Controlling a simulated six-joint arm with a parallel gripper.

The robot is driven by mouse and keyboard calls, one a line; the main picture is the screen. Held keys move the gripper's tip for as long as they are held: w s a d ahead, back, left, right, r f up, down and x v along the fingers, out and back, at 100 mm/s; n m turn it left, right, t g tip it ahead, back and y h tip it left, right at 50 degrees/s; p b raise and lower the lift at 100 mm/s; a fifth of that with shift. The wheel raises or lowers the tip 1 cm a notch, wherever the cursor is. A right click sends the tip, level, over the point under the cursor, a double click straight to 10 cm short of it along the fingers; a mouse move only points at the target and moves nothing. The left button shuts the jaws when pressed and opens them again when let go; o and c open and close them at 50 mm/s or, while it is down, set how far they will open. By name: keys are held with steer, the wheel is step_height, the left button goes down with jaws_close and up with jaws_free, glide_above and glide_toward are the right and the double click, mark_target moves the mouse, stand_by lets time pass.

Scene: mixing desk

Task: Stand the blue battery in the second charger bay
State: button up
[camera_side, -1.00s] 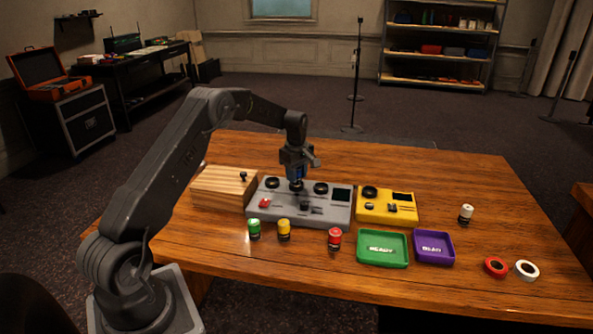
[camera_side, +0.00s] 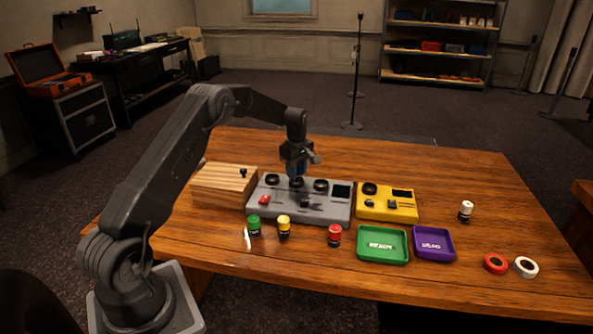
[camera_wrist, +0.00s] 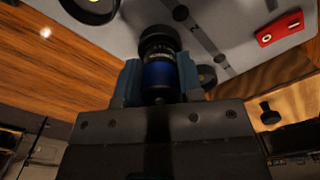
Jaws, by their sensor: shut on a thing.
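My gripper (camera_side: 298,172) is shut on the blue battery, pointing down over the middle of three round dark bays on the grey charger (camera_side: 335,214). In the wrist view the blue battery (camera_wrist: 158,74) is between my fingers (camera_wrist: 158,82), its dark far end at the dark ring of the middle bay. It looks upright and in line with that bay. I cannot tell how deep the end is in the ring. Another bay (camera_side: 320,185) to the right and one (camera_side: 272,181) to the left look empty.
A wooden box (camera_side: 222,186) stands left of the charger and a yellow device (camera_side: 388,207) right. In front are green (camera_side: 254,226), yellow (camera_side: 284,228) and red (camera_side: 335,236) batteries, with green (camera_side: 382,263) and purple (camera_side: 450,254) trays.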

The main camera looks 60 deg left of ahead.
steer(key=shift+f, duration=0.65)
steer(key=o, duration=0.7)
steer(key=shift+r, duration=0.1)
steer(key=shift+r, duration=5.4)
